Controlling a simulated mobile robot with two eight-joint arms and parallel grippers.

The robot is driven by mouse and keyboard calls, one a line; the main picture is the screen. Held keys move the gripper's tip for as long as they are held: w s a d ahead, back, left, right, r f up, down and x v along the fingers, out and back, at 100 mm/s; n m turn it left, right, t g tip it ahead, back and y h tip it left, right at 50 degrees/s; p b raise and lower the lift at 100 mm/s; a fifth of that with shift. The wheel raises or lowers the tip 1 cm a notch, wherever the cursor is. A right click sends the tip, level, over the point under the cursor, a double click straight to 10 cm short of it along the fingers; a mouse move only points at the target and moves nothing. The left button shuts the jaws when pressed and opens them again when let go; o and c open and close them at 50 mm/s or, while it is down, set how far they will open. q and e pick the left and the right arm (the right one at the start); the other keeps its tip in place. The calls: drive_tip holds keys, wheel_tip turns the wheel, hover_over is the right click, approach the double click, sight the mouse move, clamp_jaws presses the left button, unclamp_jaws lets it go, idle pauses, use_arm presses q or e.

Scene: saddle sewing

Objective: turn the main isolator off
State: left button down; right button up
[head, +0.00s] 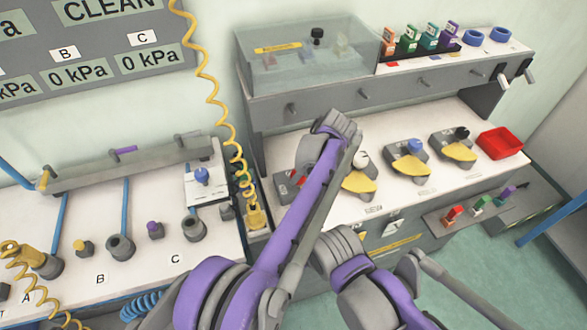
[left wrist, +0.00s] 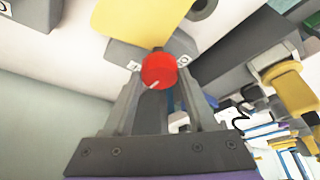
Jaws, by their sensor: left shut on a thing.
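The main isolator's round red knob (left wrist: 158,70) sits between the fingertips of my left gripper (left wrist: 160,82) in the left wrist view. The gripper is shut on it. A pale pointer line on the knob slants toward the lower left of that view. Small white marked labels sit on the grey housing (left wrist: 126,54) at both sides of the knob. My right gripper is not in view.
Yellow-padded stations (head: 361,183) stand on the bench right of my left arm, with a red tray (head: 500,142) at the far right. A coiled yellow hose (head: 211,95) hangs left of the arm. A clear-lidded case (head: 305,60) is above, behind the arm.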

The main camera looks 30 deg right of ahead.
use_arm(q)
drive_tip(key=shift+n, duration=0.3)
idle(0.4)
drive_tip(key=shift+c, duration=1)
unclamp_jaws()
drive_tip(key=v, duration=1.1)
drive_tip(key=shift+w+p, duration=0.15)
drive_tip(key=shift+p, duration=0.25)
drive_tip(key=shift+d, duration=0.1)
